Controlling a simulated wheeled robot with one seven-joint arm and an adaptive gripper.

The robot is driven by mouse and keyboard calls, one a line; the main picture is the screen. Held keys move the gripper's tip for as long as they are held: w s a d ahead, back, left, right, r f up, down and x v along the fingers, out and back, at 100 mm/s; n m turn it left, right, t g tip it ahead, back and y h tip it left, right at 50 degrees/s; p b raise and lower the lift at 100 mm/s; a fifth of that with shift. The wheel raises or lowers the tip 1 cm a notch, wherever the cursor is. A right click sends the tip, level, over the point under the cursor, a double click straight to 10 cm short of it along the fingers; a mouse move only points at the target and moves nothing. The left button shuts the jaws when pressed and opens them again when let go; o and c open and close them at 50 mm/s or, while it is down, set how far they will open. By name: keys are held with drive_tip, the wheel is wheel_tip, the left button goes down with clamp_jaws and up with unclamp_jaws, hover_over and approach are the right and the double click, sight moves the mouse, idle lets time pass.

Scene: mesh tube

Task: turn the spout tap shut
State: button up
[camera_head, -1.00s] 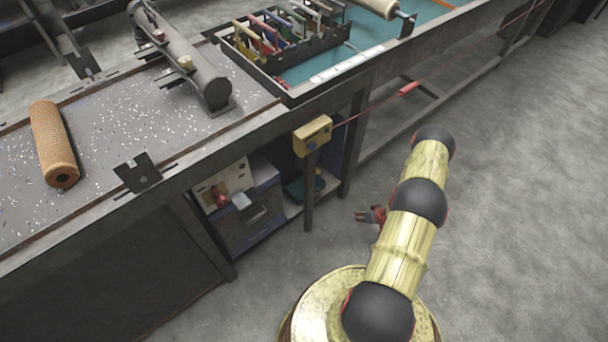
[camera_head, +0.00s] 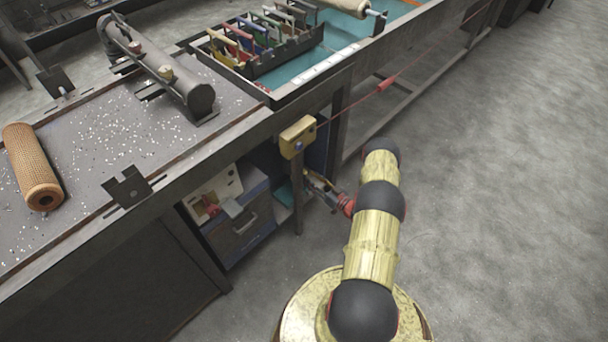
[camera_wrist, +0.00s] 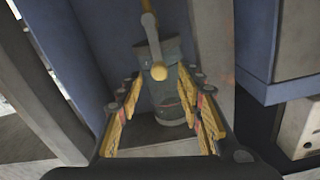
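In the wrist view a grey-blue cylinder (camera_wrist: 165,98) stands in a blue-walled recess. A grey lever with a yellow ball end (camera_wrist: 158,72) lies across its upper part; it looks like the spout tap's handle, though the spout itself is not clear. My gripper (camera_wrist: 158,88) is open, its yellow-padded fingers on either side of the cylinder's near view. The ball shows between the fingertips, and I cannot tell whether anything touches. In the head view my gripper (camera_head: 318,186) reaches under the bench beside a post, and the tap is hidden.
A yellow box (camera_head: 297,137) with a red pull cord (camera_head: 385,83) sits by the bench leg. A drawer cabinet (camera_head: 240,225) stands under the bench. The bench top (camera_head: 100,135) holds a mesh tube (camera_head: 32,165). The floor at right is clear.

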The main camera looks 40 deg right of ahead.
sight(306, 174)
drive_tip(key=shift+w+a+b, duration=0.1)
drive_tip(key=shift+w+b, duration=0.5)
drive_tip(key=shift+w, duration=1.65)
clamp_jaws()
